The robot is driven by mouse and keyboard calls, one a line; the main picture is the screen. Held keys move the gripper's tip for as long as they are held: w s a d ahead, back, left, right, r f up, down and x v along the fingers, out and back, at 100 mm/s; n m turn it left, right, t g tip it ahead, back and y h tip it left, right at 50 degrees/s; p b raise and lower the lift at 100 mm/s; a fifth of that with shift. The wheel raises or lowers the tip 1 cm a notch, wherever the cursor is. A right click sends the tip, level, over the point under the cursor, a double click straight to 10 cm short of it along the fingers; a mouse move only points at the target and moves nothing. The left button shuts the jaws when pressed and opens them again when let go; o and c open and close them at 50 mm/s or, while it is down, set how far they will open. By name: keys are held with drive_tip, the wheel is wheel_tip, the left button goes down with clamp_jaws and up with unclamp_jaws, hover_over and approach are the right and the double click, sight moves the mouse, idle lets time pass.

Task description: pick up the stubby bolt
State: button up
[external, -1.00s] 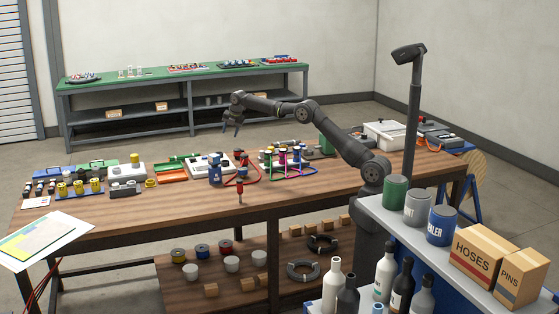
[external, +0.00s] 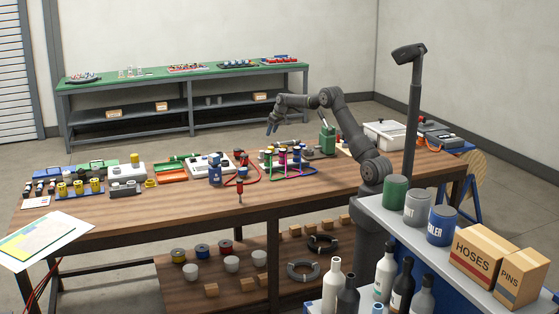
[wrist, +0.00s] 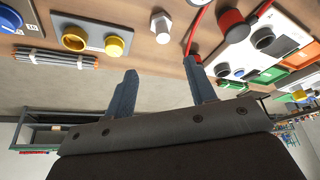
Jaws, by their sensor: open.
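A short grey bolt-like piece with a hexagonal head (wrist: 161,26) is at the top centre of the wrist view, on the wooden table, and seems to be the stubby bolt. I cannot pick it out surely in the external view. My gripper (external: 272,130) is raised above the far side of the table in the external view. In the wrist view my gripper (wrist: 160,80) is open, its two fingers apart with nothing between them. The bolt-like piece is beyond the fingertips, not touching them.
In the wrist view, a yellow-capped fitting (wrist: 114,46) is left of the bolt, and a red-collared black part (wrist: 232,25) with a red hose is right. Coloured hoses (external: 290,162) stand below my gripper in the external view. The table's front-left (external: 130,215) is clear.

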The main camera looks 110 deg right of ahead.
sight(262, 152)
drive_tip(key=x, duration=1.1)
drive_tip(key=shift+w+d+f, duration=0.1)
drive_tip(key=shift+w+f, duration=0.1)
drive_tip(key=shift+f, duration=0.05)
drive_tip(key=shift+w+d+x, duration=0.1)
drive_tip(key=shift+w+x, duration=0.05)
drive_tip(key=shift+x, duration=1.25)
drive_tip(key=shift+w+d+x, duration=0.1)
drive_tip(key=shift+x, duration=1.25)
drive_tip(key=shift+r, duration=0.15)
drive_tip(key=c, duration=0.7)
drive_tip(key=shift+r, duration=0.1)
